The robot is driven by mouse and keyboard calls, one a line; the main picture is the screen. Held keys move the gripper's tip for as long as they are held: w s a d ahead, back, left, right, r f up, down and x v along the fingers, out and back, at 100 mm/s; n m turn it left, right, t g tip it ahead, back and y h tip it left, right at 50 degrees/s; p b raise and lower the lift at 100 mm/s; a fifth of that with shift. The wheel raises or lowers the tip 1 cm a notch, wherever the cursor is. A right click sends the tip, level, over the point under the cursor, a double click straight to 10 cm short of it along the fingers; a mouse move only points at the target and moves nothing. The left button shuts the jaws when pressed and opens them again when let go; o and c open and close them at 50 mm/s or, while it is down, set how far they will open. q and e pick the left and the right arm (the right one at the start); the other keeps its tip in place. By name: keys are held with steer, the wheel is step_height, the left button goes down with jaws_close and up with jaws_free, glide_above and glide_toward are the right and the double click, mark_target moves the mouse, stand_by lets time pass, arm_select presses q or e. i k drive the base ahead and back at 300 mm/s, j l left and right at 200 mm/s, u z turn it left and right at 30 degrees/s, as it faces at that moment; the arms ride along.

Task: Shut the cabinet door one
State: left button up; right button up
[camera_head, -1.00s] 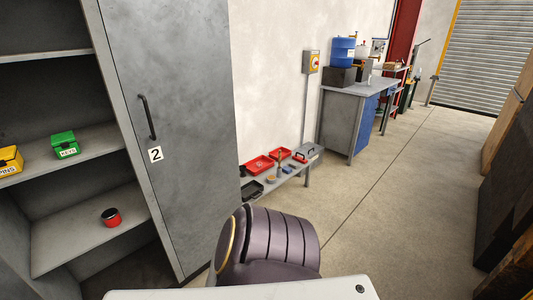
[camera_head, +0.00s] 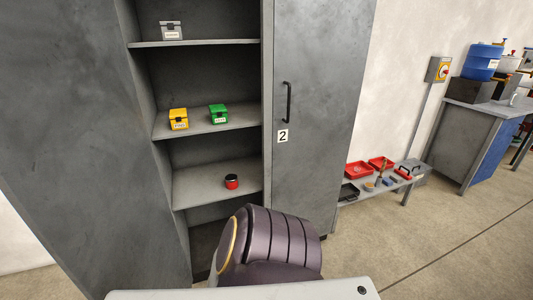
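A grey cabinet door (camera_head: 85,140) stands wide open at the left of the head view, swung out toward me. No number or handle shows on its visible face, but it is the open leaf opposite door two. The closed cabinet door two (camera_head: 318,110) has a black handle (camera_head: 288,102) and a white label "2" (camera_head: 282,136). The cabinet's left half is open and shows its shelves (camera_head: 215,185). Neither of my grippers is in view.
The shelves hold a grey box (camera_head: 171,31), a yellow box (camera_head: 179,119), a green box (camera_head: 218,114) and a red tin (camera_head: 231,182). A low bench with red trays (camera_head: 359,170) and a workbench (camera_head: 465,140) stand right. Floor shows between them.

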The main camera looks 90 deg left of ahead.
mark_target(78, 165)
steer(key=k+l+u, duration=0.1)
steer(key=k+u, duration=0.15)
steer(key=u, duration=0.2)
steer(key=k+u, duration=0.3)
steer(key=u, duration=0.2)
steer(key=k+j+u, duration=0.15)
steer(key=u, duration=0.3)
steer(key=k+j+u, duration=0.25)
steer(key=u, duration=0.2)
steer(key=k+j+u, duration=0.1)
steer(key=j+u, duration=0.25)
steer(key=j, duration=0.15)
steer(key=j+u, duration=0.35)
steer(key=j, duration=0.2)
steer(key=k, duration=0.05)
